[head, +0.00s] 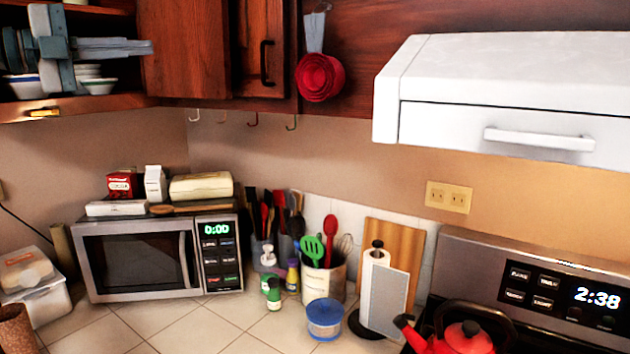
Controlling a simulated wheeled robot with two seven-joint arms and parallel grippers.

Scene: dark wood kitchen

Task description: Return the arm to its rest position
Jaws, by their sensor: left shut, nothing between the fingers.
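My left gripper (146,47) is at the upper left, raised in front of the open cupboard shelf. Its grey fingers point to the right and are closed together with nothing between them. The fingertips overlap the left edge of the wooden cabinet door (186,50) in the picture; I cannot tell whether they touch it. My right gripper is out of view.
Bowls (98,85) stand on the shelf behind the gripper. Below are a microwave (135,262) with boxes on top, a utensil crock (323,282), a blue-lidded container (325,320) and a red kettle (465,340). A white range hood (500,85) projects at right.

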